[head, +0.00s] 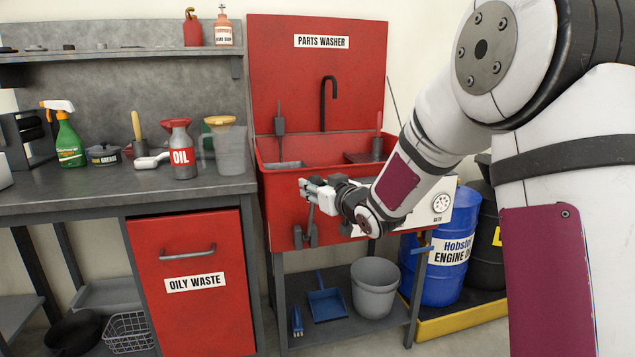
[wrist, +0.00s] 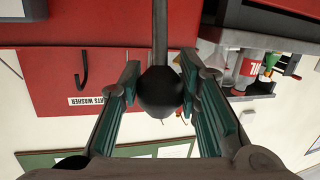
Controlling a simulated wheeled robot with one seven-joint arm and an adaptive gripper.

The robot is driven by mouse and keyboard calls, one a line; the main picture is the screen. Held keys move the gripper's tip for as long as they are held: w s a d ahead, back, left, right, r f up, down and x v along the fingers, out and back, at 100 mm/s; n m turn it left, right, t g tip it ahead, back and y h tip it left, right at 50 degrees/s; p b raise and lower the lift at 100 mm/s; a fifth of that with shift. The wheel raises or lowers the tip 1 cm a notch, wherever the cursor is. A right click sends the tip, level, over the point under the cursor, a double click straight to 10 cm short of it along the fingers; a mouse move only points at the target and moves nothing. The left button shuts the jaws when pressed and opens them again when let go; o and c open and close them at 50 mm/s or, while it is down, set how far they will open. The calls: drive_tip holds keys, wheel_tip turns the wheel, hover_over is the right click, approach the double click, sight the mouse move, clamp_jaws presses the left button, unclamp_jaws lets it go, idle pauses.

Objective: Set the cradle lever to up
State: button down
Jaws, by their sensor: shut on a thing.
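The parts washer (head: 282,212) is a red basin on a stand with its red lid raised. A thin grey lever (head: 311,216) rises from a dark bracket (head: 305,238) on the basin's front left. It stands close to upright, with its top hidden at my gripper (head: 316,187). In the wrist view, the lever's black ball knob (wrist: 160,92) sits between the green-padded fingers of my gripper (wrist: 160,78), which is shut on it. The lever's rod (wrist: 160,32) runs away from the knob to the top edge of that view.
A grey bench (head: 130,194) with an oil can (head: 180,150) and bottles stands left of the washer. A grey bucket (head: 375,287) and blue dustpan (head: 326,299) are on the lower shelf. A blue drum (head: 446,262) stands at the right.

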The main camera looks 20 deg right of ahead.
drive_tip(key=w+r+g+p, duration=0.2)
drive_tip(key=w+p, duration=0.5)
drive_tip(key=p, duration=0.8)
drive_tip(key=shift+w+r+m+g+h, duration=0.3)
drive_tip(key=shift+r+m+g, duration=0.1)
drive_tip(key=shift+g, duration=0.5)
drive_tip(key=shift+a, duration=0.1)
drive_tip(key=c, duration=1.2)
unclamp_jaws()
drive_tip(key=shift+o, duration=0.2)
drive_tip(key=v, duration=1.2)
